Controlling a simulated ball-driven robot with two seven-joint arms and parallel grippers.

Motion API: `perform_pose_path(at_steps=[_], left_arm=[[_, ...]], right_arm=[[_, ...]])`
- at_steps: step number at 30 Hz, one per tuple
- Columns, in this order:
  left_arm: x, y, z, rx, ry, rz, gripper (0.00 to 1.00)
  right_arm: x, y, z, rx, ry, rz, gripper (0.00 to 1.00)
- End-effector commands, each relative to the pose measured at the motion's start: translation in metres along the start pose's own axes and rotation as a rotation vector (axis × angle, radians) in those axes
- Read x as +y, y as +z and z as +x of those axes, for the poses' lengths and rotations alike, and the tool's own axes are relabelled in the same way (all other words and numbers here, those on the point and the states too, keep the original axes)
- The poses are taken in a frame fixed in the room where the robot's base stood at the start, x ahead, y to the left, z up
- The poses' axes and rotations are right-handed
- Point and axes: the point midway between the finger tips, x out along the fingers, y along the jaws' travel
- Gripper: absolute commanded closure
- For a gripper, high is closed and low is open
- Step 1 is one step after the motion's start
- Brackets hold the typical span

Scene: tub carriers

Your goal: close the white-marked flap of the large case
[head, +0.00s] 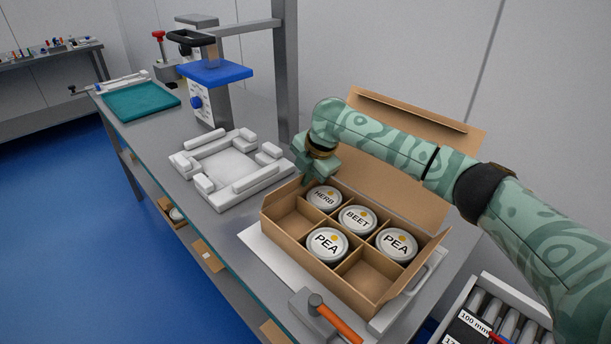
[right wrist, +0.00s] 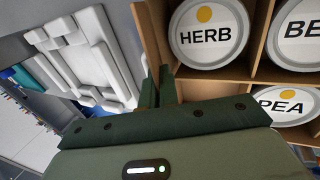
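The large case (head: 318,275) is an open brown carton on the bench, divided into compartments. It holds tubs marked HERB (head: 323,198), BEET (head: 357,219), PEA (head: 326,244) and PEA (head: 396,244). Two front compartments are empty. A large brown flap (head: 408,118) stands raised along the far side, partly hidden behind my right arm. I see no white mark on any flap. My right gripper (head: 310,178) is at the case's far left corner, by the HERB tub. In the right wrist view its fingers (right wrist: 158,88) are close together beside the carton wall (right wrist: 158,35). My left gripper is out of view.
A white moulded fixture (head: 230,170) lies left of the case. A blue-topped press (head: 213,75) and teal mat (head: 140,100) are farther back. An orange-handled hammer (head: 335,318) lies in front. A crate of rollers (head: 500,310) stands at lower right. A metal post (head: 285,70) rises behind.

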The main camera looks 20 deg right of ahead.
Motion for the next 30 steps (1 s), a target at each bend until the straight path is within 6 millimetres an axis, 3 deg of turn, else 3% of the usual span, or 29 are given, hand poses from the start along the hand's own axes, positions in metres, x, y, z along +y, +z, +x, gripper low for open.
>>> perform_pose_path(at_steps=[15, 30], left_arm=[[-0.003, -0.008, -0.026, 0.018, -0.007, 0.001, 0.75], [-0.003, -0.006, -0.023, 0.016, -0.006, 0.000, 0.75]], right_arm=[[-0.013, 0.000, 0.000, -0.001, 0.272, 0.001, 1.00], [-0.024, 0.000, 0.008, -0.001, 0.564, 0.000, 1.00]])
